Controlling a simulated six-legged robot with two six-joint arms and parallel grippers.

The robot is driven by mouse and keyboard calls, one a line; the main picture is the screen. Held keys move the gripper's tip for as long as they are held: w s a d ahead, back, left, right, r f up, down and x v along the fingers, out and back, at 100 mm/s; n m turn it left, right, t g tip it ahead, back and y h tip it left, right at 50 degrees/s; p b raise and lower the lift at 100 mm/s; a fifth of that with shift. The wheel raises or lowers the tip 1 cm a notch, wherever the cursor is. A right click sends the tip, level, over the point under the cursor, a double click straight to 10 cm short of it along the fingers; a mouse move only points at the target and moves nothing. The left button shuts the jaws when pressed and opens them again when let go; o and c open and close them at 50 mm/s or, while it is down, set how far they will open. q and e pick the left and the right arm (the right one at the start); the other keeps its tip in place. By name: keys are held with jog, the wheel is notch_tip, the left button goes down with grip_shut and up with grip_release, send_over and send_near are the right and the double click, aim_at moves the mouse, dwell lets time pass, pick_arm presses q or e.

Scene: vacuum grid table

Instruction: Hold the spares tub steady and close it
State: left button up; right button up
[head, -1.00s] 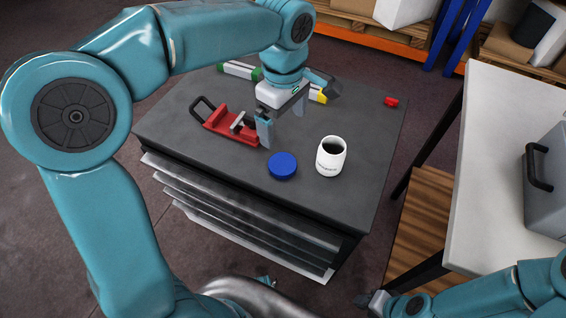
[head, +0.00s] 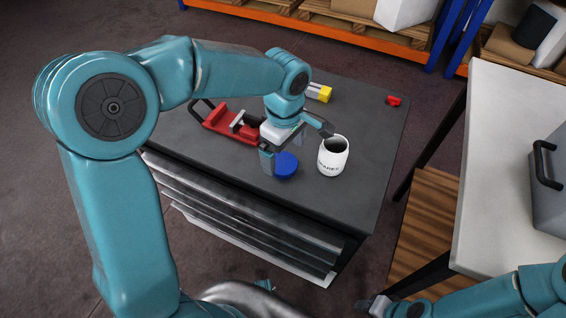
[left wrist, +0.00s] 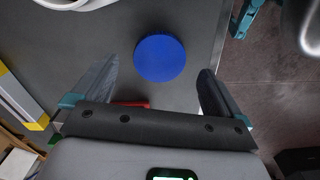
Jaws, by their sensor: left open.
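The spares tub (head: 332,158) is a white open-topped jar with dark lettering, standing upright on the dark table. Its white edge also shows at the top left of the left wrist view (left wrist: 70,3). The round blue lid (head: 287,166) lies flat on the table, left of the tub and apart from it. My left gripper (head: 284,153) is open and empty above the lid. In the left wrist view the lid (left wrist: 160,58) sits just beyond and between the two fingertips. My right gripper (head: 374,305) is at the bottom edge, off the table, and its jaws are unclear.
A red clamp-like tool (head: 228,122) lies left of my left gripper. A yellow-ended piece (head: 320,93) and a small red block (head: 394,100) lie at the back of the dark table (head: 365,130). A white table (head: 490,170) with a grey case (head: 553,190) stands at right.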

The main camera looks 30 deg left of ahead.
aim_at(284, 163)
pick_arm(q)
notch_tip(284, 163, down, 4)
jog(key=shift+r, duration=0.2)
jog(key=c, duration=1.1)
